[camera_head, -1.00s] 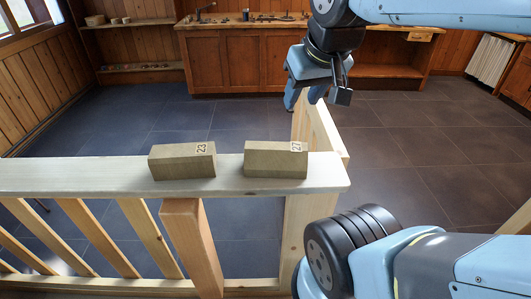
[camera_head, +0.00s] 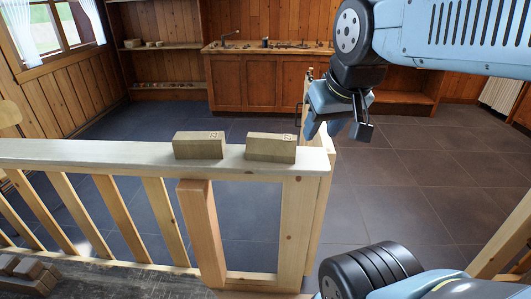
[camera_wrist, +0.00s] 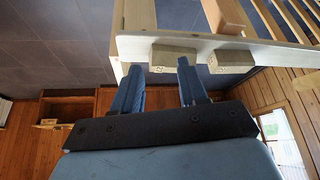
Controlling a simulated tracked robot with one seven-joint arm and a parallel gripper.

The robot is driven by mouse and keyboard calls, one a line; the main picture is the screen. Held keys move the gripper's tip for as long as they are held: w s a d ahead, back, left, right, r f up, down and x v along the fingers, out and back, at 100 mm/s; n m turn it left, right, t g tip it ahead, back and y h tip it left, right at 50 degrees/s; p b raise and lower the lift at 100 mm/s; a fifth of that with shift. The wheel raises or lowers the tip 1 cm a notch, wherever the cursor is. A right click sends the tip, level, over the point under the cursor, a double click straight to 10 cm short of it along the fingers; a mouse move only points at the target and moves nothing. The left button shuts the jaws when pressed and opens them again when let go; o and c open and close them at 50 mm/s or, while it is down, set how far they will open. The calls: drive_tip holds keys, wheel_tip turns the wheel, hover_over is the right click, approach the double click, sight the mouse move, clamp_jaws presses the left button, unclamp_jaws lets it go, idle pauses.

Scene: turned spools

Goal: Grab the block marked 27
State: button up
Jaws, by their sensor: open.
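The block marked 27 (camera_head: 268,149) is a greenish-brown wooden block lying on the pale rail top (camera_head: 95,152), near the rail's right end. Its number is small and hard to read now, but was clearer earlier. In the wrist view it is the left block (camera_wrist: 174,58), just beyond the fingertips. A similar block marked 23 (camera_head: 197,146) lies to its left, apart from it; it is the right block in the wrist view (camera_wrist: 230,61). My gripper (camera_head: 337,129) is open and empty, right of block 27 in the head view. Its spread fingers show in the wrist view (camera_wrist: 160,70).
The rail tops a wooden balustrade with slanted balusters (camera_head: 113,215) and a corner post (camera_head: 297,230). Tiled floor (camera_head: 420,170) lies beyond. A wooden cabinet (camera_head: 240,82) stands at the back. Dark brown blocks (camera_head: 28,272) lie at lower left.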

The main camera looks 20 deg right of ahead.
drive_tip(key=shift+s+d, duration=0.1)
drive_tip(key=shift+s, duration=0.15)
